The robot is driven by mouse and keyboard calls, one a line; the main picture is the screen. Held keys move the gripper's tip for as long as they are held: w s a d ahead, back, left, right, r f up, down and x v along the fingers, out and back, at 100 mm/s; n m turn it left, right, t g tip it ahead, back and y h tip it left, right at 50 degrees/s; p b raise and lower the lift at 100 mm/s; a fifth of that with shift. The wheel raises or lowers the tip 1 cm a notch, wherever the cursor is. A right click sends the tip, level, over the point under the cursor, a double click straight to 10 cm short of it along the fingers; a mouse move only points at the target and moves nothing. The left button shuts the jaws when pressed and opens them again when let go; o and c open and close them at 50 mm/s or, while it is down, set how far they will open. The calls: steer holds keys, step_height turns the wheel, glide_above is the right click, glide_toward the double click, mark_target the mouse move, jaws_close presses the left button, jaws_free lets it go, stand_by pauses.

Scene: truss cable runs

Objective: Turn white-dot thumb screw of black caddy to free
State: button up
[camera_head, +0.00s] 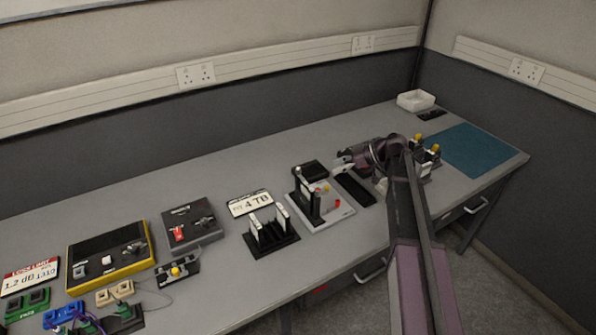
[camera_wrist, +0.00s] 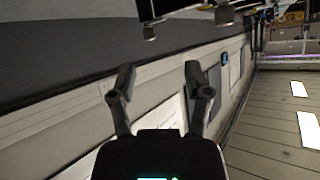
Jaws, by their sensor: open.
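My gripper (camera_head: 343,162) is over the right-middle of the bench, pointing left. In the wrist view its two dark fingers (camera_wrist: 158,72) are spread apart with nothing between them. A black upright piece (camera_head: 313,205) stands on a light grey base plate, with small red and yellow parts beside it, to the left of my gripper. A black slotted rack (camera_head: 272,246) with two pale upright plates stands further left. I cannot tell which black item is the caddy, and no white-dot thumb screw can be made out. Dark blocks with pale metallic parts (camera_wrist: 150,30) show ahead of the fingers.
A dark flat pad (camera_head: 355,189) lies below my gripper. Yellow-topped fixtures (camera_head: 434,149) stand to the right, partly behind my arm. Grey and yellow-edged boxes (camera_head: 110,254) fill the left. Bare bench lies behind them.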

mark_target(299, 168)
steer(key=shift+w+r+n+y, duration=0.3)
steer(key=shift+w+r+n, duration=0.1)
steer(key=shift+w, duration=0.15)
steer(key=shift+w+r+n+y, duration=0.3)
steer(key=shift+w+r+n, duration=0.1)
steer(key=shift+w, duration=0.15)
steer(key=shift+f, duration=0.1)
steer(key=b+x, duration=0.5)
steer(key=x, duration=0.9)
steer(key=shift+d, duration=0.1)
jaws_close()
